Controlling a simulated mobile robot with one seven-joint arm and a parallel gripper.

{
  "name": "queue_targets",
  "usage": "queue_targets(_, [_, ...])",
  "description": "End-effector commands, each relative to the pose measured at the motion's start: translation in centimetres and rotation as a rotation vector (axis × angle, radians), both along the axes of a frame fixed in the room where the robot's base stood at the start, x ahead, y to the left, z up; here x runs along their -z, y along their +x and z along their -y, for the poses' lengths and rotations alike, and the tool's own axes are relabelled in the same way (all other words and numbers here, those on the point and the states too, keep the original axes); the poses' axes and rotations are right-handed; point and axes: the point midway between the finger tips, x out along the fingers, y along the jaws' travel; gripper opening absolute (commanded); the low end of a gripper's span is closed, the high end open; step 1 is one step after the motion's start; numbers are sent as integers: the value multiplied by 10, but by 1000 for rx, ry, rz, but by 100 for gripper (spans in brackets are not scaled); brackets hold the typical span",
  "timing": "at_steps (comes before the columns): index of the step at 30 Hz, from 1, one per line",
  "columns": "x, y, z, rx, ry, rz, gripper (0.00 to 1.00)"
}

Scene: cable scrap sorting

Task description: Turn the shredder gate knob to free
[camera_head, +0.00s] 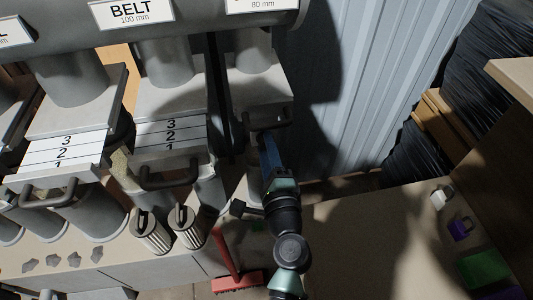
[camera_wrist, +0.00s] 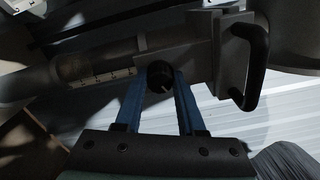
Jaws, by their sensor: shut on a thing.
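The knob (camera_wrist: 162,78) is a small, dark round cap with a light mark on its face, on the side of a grey slide gate (camera_wrist: 190,60) in the wrist view. My gripper (camera_wrist: 158,88) has its two blue fingers on either side of the knob, shut on it. In the head view my gripper (camera_head: 266,140) reaches up to the right-hand gate (camera_head: 258,88), under the sign reading 80 mm (camera_head: 262,4); the rest of that sign is cut off. The knob is hidden there by my gripper. I cannot read the knob's marking.
A dark gate handle (camera_wrist: 256,62) stands close right of the knob in the wrist view. To the left are the BELT gate (camera_head: 170,100) and another numbered gate (camera_head: 70,145). Two ribbed cylinders (camera_head: 150,230) and a red broom (camera_head: 236,280) are below. A corrugated wall (camera_head: 360,80) is behind.

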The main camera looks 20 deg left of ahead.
Motion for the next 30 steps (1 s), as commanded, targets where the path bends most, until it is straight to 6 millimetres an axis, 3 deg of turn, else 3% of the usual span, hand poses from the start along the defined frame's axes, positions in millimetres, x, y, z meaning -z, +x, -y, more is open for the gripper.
queue_targets(30, [6,0,0,0,-769,518,0])
